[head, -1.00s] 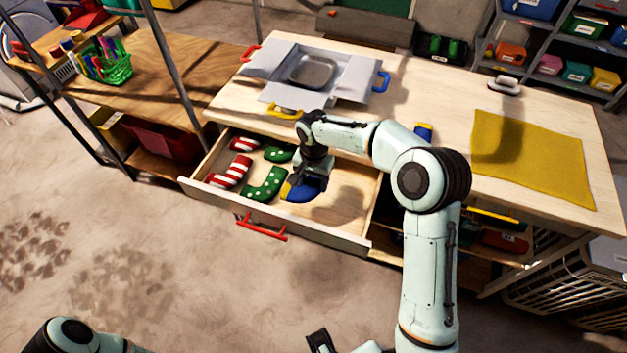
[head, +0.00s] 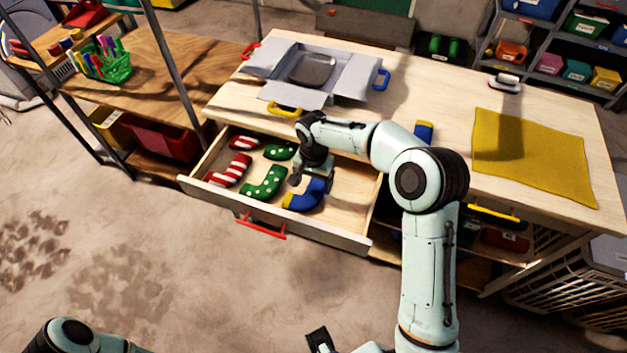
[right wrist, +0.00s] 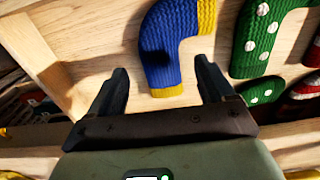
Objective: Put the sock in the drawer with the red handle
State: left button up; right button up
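The blue sock with yellow ends (head: 312,196) lies in the open drawer with the red handle (head: 262,228), beside a green dotted sock (head: 264,182). My right gripper (head: 311,182) is over the drawer by the blue sock. In the right wrist view the fingers (right wrist: 160,70) are spread, and the blue sock (right wrist: 168,48) lies beyond them, not gripped. Another blue and yellow item (head: 424,132) is on the tabletop, partly behind my right arm. A dark part at the bottom edge (head: 320,341) seems to be my left gripper; its opening is unclear.
Red-striped socks (head: 231,170) and another green sock (head: 280,151) lie in the drawer's left part. The tabletop holds a grey open box (head: 312,70), a yellow cloth (head: 530,160) and a brush (head: 505,83). The drawer's right part is bare.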

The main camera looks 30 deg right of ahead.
aim_at(313, 192)
jog(key=shift+r, duration=0.1)
notch_tip(313, 192, up, 13)
jog(key=p, duration=0.2)
dwell(1.2)
